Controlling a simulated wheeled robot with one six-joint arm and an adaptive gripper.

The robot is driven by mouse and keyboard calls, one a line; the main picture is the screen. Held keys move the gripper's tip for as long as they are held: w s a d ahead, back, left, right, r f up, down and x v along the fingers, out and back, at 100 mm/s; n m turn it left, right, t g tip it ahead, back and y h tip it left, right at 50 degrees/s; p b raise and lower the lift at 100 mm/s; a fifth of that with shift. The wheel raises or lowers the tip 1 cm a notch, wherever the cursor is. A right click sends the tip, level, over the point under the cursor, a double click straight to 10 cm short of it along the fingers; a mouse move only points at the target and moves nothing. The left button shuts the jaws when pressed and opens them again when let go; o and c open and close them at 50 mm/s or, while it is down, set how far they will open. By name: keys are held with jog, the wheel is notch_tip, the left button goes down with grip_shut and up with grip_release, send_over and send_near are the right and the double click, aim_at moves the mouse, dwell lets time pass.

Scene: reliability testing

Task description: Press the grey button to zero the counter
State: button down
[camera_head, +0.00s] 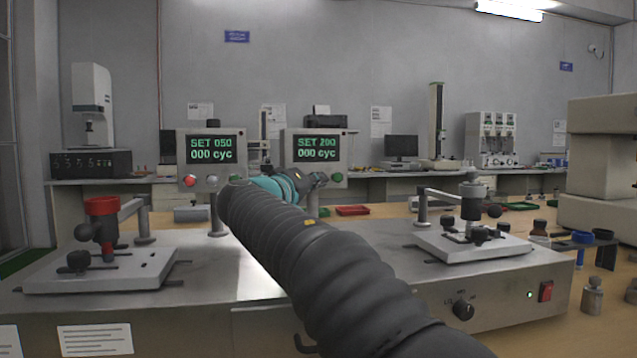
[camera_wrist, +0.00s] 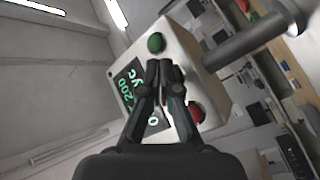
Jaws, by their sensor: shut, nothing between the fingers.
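Two counter boxes stand on posts. The right counter (camera_head: 316,148) reads SET 200 and 000 cyc, with a green button (camera_head: 337,177) at its lower right. My gripper (camera_head: 322,178) is in front of that box's lower edge. In the wrist view, my shut, empty fingers (camera_wrist: 165,66) lie over the panel between the green button (camera_wrist: 156,42) and the red button (camera_wrist: 195,112). The grey button there is hidden behind them; I cannot tell whether they touch it. The left counter (camera_head: 211,150) reads SET 050 and 000 cyc, with its own grey button (camera_head: 211,180) visible.
A steel test bench (camera_head: 200,285) spans the front. A fixture with a red cup (camera_head: 101,206) stands on its left, another fixture (camera_head: 472,240) on its right. A knob (camera_head: 463,310) and red switch (camera_head: 546,291) are on its front. Small weights (camera_head: 592,297) stand at right.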

jog(key=shift+s+d, duration=0.1)
jog(key=shift+s, duration=0.25)
jog(key=shift+s, duration=0.1)
jog(key=shift+s+d+b, duration=0.25)
jog(key=shift+s+b, duration=0.5)
jog(key=shift+s, duration=0.05)
jog(key=shift+s+d+b, duration=0.2)
jog(key=shift+s+b, duration=0.5)
jog(key=shift+s, duration=0.05)
jog(key=shift+s+d+b, duration=0.25)
jog(key=shift+s+b, duration=0.5)
jog(key=shift+s, duration=0.05)
